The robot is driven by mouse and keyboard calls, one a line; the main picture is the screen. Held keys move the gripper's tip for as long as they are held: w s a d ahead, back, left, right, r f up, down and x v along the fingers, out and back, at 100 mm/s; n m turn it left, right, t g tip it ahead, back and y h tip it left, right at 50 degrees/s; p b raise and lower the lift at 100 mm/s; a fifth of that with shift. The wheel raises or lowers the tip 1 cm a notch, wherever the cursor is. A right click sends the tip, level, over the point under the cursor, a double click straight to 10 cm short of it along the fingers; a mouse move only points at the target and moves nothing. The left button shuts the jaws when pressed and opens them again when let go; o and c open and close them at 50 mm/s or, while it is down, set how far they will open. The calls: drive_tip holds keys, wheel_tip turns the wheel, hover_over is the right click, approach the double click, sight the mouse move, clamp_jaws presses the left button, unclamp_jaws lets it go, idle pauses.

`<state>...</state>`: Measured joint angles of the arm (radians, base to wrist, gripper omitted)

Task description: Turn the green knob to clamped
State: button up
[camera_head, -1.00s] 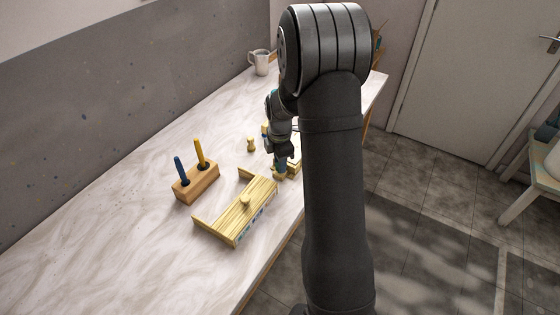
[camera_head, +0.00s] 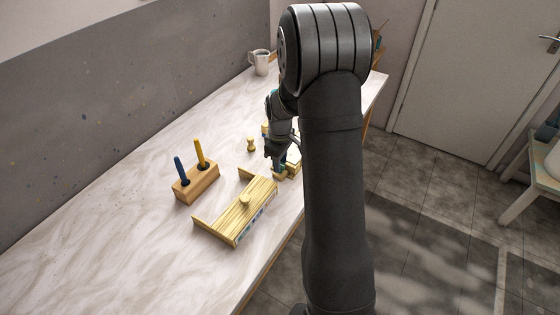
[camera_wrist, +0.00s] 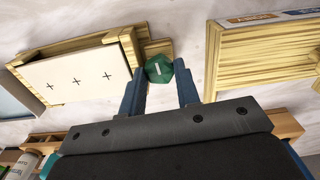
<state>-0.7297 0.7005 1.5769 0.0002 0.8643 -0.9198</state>
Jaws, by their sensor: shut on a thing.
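The green knob (camera_wrist: 158,69) shows in the wrist view between my two fingers, with a pale line on its top. It sits on a wooden tab at the end of a wooden frame (camera_wrist: 122,62) that holds a white board (camera_wrist: 79,78) with small cross marks. My gripper (camera_wrist: 160,86) is shut on the knob, one blue finger on each side. In the head view my gripper (camera_head: 279,165) is low at the frame's near end, and my arm covers most of the frame. I cannot read any clamped mark.
A wooden rack with a knob on top (camera_head: 233,214) lies close to the gripper. A block with a blue and a yellow handle (camera_head: 197,184) stands to the left. A small wooden peg (camera_head: 251,145) and a mug (camera_head: 261,62) are farther back. The front left counter is clear.

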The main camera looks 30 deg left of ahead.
drive_tip(key=shift+m, duration=0.5)
drive_tip(key=o, duration=1)
drive_tip(key=shift+c, duration=0.2)
wheel_tip(320, 180, up, 18)
drive_tip(key=shift+f, duration=0.25)
wheel_tip(320, 180, down, 18)
drive_tip(key=shift+r, duration=0.25)
idle(0.3)
